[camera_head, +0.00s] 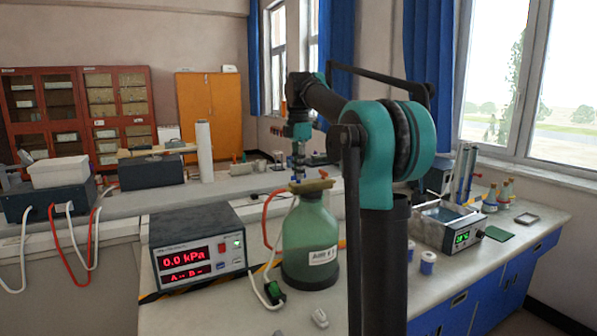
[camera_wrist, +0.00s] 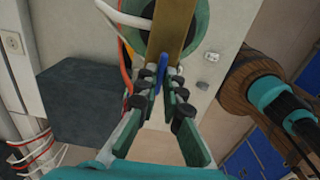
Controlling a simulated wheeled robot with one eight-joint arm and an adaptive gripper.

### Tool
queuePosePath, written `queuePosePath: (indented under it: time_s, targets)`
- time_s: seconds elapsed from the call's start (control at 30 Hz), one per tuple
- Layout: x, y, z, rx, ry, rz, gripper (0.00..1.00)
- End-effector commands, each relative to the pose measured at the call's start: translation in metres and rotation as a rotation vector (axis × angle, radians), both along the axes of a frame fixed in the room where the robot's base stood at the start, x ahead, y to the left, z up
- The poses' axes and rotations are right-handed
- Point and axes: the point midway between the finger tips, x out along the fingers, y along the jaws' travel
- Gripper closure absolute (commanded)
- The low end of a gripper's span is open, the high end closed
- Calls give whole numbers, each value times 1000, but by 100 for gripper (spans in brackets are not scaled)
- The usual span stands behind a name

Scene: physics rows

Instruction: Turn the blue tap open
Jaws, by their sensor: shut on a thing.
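The blue tap (camera_wrist: 159,79) shows as a narrow blue piece between my fingers in the wrist view, beside a brown bar (camera_wrist: 173,32). My gripper (camera_wrist: 163,88) is shut on it, with a finger on each side. In the head view my gripper (camera_head: 297,168) points down over the top of a large green bottle (camera_head: 310,243) with a tan top piece (camera_head: 314,186). The tap is too small and too covered by the fingers there to tell its angle.
A display box (camera_head: 197,246) reading 0.0 kPa stands left of the bottle. A red hose (camera_head: 268,215) and a white cable run beside the bottle. A metal bath (camera_head: 447,226) and small white-and-blue jars (camera_head: 428,262) stand to the right.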

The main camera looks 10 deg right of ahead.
Motion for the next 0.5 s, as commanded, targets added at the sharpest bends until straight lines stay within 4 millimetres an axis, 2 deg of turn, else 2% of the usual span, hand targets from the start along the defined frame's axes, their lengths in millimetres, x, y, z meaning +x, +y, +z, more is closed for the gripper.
queuePosePath:
  time_s: [0.33, 0.37, 0.5]
  targets:
    - [1, 0, 0, 0, -2, 1, 100]
    - [1, 0, 0, 0, -2, 1, 89]
    - [0, 0, 0, -1, -1, 1, 72]
